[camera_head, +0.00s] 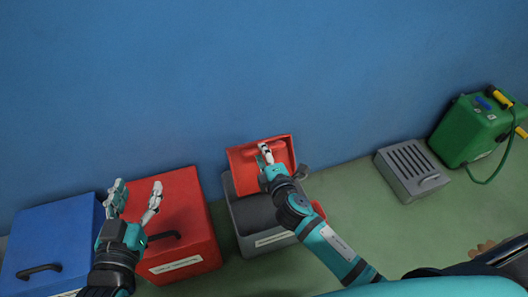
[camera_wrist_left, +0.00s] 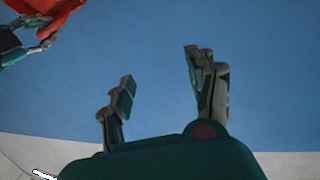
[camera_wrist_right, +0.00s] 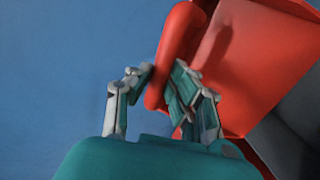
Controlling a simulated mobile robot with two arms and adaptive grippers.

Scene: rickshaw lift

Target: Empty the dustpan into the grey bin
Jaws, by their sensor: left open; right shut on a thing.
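The red dustpan (camera_head: 241,163) is at the back edge of the grey bin (camera_head: 247,240), over its dark opening. My right gripper (camera_head: 265,154) is shut on the dustpan's handle; the right wrist view shows the red handle (camera_wrist_right: 178,45) between the fingers and the pan (camera_wrist_right: 250,65) beyond, tilted. Whether anything lies in the pan cannot be told. The grey bin also shows at the right of that view (camera_wrist_right: 284,143). My left gripper (camera_head: 138,192) is open and empty, above the red box; its spread fingers show in the left wrist view (camera_wrist_left: 158,78).
A red box (camera_head: 188,228) with a dark handle stands left of the grey bin, and a blue box (camera_head: 55,235) further left. A grey slatted box (camera_head: 412,172) and a green unit with a hose (camera_head: 475,132) are at the right. A blue wall (camera_head: 250,65) closes the back.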

